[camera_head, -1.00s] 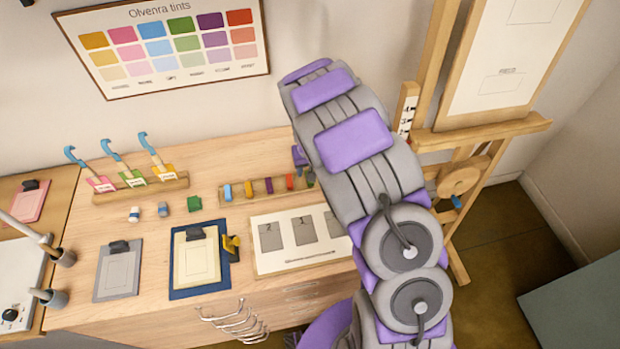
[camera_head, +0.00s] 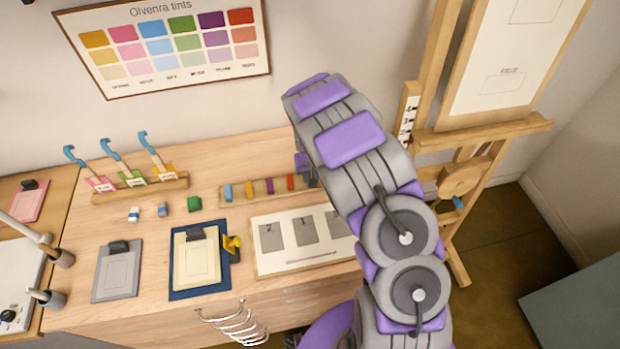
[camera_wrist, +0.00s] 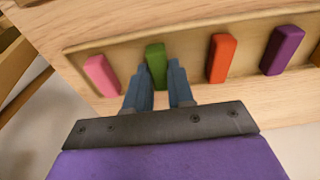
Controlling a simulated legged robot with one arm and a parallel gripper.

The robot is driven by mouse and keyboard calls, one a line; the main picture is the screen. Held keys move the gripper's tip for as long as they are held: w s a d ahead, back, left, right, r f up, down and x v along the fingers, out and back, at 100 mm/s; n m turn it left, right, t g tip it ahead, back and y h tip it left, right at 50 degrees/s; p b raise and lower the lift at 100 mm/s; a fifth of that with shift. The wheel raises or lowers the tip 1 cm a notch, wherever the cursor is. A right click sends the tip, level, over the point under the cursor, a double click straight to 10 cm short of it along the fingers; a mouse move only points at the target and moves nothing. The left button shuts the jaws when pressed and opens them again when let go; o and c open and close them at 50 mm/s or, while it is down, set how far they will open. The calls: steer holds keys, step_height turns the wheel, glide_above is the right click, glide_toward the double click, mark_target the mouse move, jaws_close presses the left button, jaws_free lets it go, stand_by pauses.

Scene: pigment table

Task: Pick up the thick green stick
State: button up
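In the wrist view a pink stick (camera_wrist: 102,75) is to the left, and a red-orange stick (camera_wrist: 221,58) and a purple stick (camera_wrist: 283,50) are to the right. A white board (camera_head: 290,262) lies in front of the tray.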

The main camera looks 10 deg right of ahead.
jaws_close()
steer(key=shift+r, duration=0.1)
steer(key=shift+r, duration=0.8)
step_height(320, 180, up, 2)
steer(key=shift+r+p, duration=0.1)
steer(key=shift+p, duration=0.25)
steer(key=s, duration=1)
steer(key=s+a+r, duration=0.1)
steer(key=s, duration=0.5)
steer(key=shift+a+p, duration=0.1)
steer(key=shift+p, duration=0.25)
